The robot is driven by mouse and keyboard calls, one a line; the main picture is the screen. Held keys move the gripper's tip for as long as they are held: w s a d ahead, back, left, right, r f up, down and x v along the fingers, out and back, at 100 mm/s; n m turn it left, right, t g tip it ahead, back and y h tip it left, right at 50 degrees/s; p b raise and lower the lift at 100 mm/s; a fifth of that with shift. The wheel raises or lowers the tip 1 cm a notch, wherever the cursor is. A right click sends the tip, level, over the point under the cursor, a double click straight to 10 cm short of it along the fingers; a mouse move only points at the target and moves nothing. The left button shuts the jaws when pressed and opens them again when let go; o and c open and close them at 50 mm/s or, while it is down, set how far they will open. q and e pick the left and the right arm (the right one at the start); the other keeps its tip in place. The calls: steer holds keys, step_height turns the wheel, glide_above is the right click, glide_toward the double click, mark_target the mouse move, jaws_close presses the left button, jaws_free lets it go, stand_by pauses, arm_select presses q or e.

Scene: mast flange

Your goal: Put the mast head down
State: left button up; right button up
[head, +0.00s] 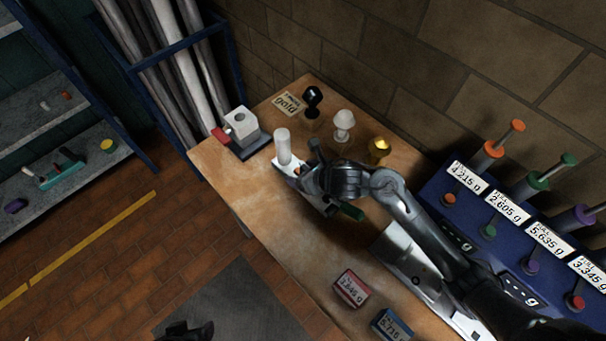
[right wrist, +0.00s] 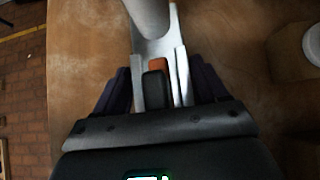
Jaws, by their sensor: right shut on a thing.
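A white cylinder (head: 283,146), seemingly the mast head, stands upright over the left part of the wooden table. My right gripper (head: 288,170) is shut on its lower end. In the right wrist view the cylinder (right wrist: 152,18) rises between the pale fingers of the gripper (right wrist: 160,50). Whether its bottom touches the table is hidden. A grey block with a round hole (head: 240,124) sits on a dark base left of the cylinder. A dark piece at the bottom edge, probably my left gripper (head: 187,331), is too cut off to read.
A black knob (head: 312,99), a white knob (head: 343,124) and a gold knob (head: 379,149) stand behind my right gripper, near a "gold" card (head: 289,103). A blue rack with displays (head: 500,225) is at right. The table's front left is clear.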

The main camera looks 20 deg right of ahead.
steer(key=shift+w+r, duration=0.1)
steer(key=shift+r, duration=0.05)
steer(key=shift+d, duration=0.1)
steer(key=o, duration=1.4)
steer(key=shift+f, duration=0.2)
steer(key=shift+c, duration=0.2)
steer(key=shift+s+r+p, duration=0.2)
steer(key=shift+r+p, duration=0.2)
steer(key=shift+r, duration=0.05)
steer(key=p+v, duration=0.7)
steer(key=v, duration=0.4)
steer(key=shift+s, duration=0.2)
